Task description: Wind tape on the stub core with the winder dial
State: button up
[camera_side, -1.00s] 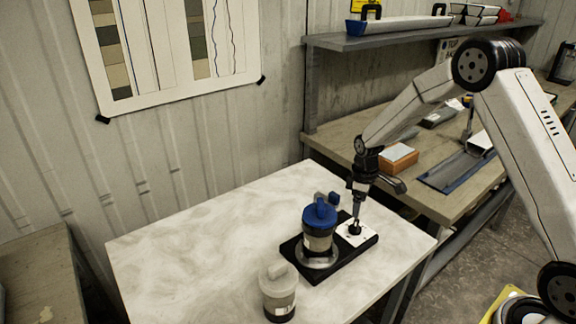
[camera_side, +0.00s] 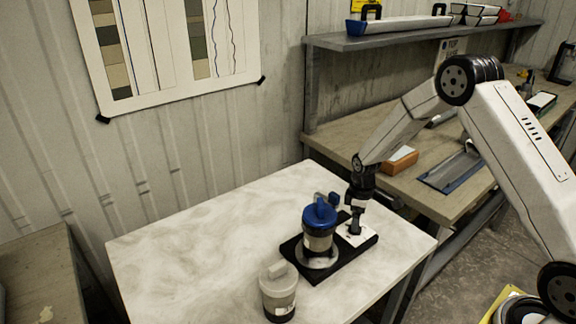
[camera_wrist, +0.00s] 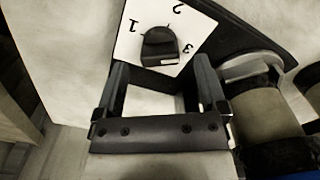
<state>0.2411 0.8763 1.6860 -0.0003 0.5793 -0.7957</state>
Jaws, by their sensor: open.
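The winder dial is a black knob (camera_wrist: 160,47) on a white plate (camera_wrist: 125,50) marked 1, 2 and 3. In the side view, the plate (camera_side: 346,239) sits at the right end of the black winder base (camera_side: 330,262). My gripper (camera_wrist: 160,72) is open, its two fingers apart on either side of the knob's near end in the wrist view. In the side view my gripper (camera_side: 356,226) is directly above the dial and hides the knob. Contact cannot be told. A core with a blue cap (camera_side: 319,214) stands upright on the base's round grey seat, left of the dial.
A second, pale-capped core (camera_side: 279,292) stands on the white table (camera_side: 190,250) at front. A small blue and grey piece (camera_side: 333,197) shows behind the blue cap. The table's left side is clear. A workbench with an orange box (camera_side: 399,162) is behind.

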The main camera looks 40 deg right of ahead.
jog(key=shift+f, duration=1.4)
jog(key=shift+c, duration=0.2)
grip_shut()
jog(key=shift+m, duration=3.1)
jog(key=shift+o, duration=0.2)
grip_release()
